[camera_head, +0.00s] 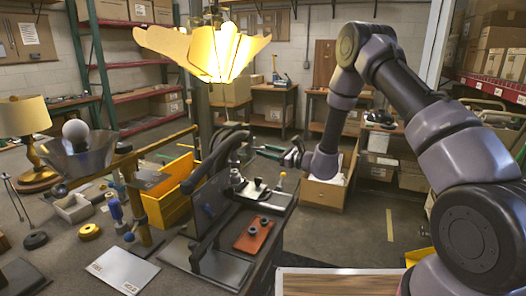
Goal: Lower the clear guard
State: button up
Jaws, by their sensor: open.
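The clear guard (209,208) looks like a smoky see-through panel with a black frame. It stands raised and steeply tilted at the near edge of a dark bench fixture, left of the picture's middle. My gripper (286,158) is to the right of the guard and apart from it, near the far right end of the fixture. The gripper is open and looks empty. Its fingers are small in this view and point left. The guard's lower edge and hinge are hard to make out.
An orange-red plate (254,235) with dark knobs lies right of the guard. A yellow bin (167,205) stands behind it to the left. A yellow petal lampshade (208,52) hangs above.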

jog(key=shift+x, duration=0.75)
grip_shut()
dwell(0.9)
